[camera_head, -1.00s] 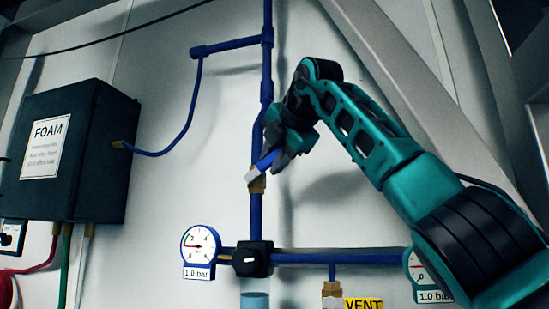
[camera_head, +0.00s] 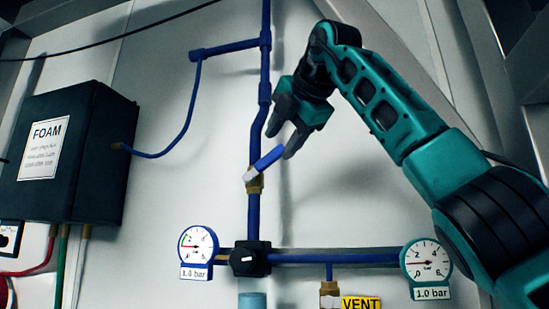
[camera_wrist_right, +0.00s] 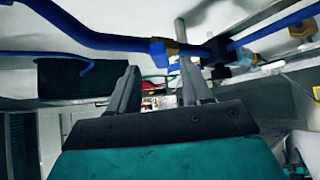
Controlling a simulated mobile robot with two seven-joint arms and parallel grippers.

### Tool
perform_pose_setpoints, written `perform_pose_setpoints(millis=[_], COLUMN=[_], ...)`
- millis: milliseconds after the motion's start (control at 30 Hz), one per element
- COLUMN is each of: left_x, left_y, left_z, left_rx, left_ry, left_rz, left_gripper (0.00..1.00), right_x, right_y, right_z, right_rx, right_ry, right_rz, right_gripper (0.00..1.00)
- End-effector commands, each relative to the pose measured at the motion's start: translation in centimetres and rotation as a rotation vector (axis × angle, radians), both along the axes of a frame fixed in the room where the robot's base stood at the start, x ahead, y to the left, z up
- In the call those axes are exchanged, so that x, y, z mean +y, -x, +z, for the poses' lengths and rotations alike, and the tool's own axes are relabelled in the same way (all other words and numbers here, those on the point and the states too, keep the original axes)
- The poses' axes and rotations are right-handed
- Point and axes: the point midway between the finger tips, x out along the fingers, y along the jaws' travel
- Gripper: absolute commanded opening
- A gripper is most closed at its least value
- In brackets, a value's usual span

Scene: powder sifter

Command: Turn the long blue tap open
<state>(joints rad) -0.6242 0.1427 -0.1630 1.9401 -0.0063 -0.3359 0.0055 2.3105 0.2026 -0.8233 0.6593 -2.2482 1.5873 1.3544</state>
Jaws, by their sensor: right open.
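The long blue tap has a blue lever (camera_head: 267,160) on a brass body (camera_head: 255,184) in the vertical blue pipe. The lever slants up and to the right from its pale metal root, away from the pipe line. My right gripper (camera_head: 280,142) is open and empty at the lever's upper end. One fingertip shows close to that end; I cannot tell if they touch. In the right wrist view the open fingers (camera_wrist_right: 157,82) point towards the pipe, with the brass body (camera_wrist_right: 173,47) beyond them. My left gripper is not in view.
A dark FOAM box (camera_head: 75,155) hangs at the left. A yellow VENT label (camera_head: 361,304) is at the bottom.

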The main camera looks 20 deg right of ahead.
Motion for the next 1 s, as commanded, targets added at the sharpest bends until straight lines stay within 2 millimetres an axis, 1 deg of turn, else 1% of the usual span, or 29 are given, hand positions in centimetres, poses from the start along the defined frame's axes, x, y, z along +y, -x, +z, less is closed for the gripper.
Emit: perform_pose_setpoints(millis=[33, 100, 200, 300, 467, 700, 767, 833, 867, 967, 1000], left_x=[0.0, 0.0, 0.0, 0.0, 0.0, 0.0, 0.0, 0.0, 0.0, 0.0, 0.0], left_y=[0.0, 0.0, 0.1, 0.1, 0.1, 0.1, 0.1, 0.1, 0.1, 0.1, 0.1], left_z=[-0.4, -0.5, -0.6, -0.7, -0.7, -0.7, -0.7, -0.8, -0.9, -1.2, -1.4], left_rx=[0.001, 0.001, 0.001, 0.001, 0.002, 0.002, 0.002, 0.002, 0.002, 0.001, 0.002], left_ry=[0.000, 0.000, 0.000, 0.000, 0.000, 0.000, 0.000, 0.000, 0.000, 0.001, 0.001], left_rz=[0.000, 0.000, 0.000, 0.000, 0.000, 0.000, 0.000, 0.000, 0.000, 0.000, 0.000], left_gripper=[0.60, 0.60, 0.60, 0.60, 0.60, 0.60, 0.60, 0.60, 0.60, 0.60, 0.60], right_x=[-0.1, -0.3, -0.4, -0.5, -0.6, -0.6, -0.5, 0.2, 0.8, 5.1, 7.6], right_y=[1.1, 2.5, 4.1, 5.3, 6.2, 6.3, 6.2, 6.1, 6.0, 5.6, 5.8], right_z=[0.5, 1.1, 1.8, 2.4, 2.8, 2.8, 2.8, 2.8, 2.8, 2.9, 3.0], right_rx=[-0.005, -0.004, -0.003, -0.001, 0.001, 0.001, 0.000, -0.010, -0.021, -0.088, -0.126], right_ry=[0.000, 0.000, 0.001, 0.001, 0.000, 0.000, 0.000, -0.005, -0.011, -0.064, -0.105], right_rz=[-0.001, -0.001, -0.001, -0.002, 0.000, 0.000, 0.001, 0.024, 0.047, 0.201, 0.294], right_gripper=[0.49, 0.49, 0.49, 0.49, 0.49, 0.49, 0.45, 0.38, 0.36, 0.26, 0.22])
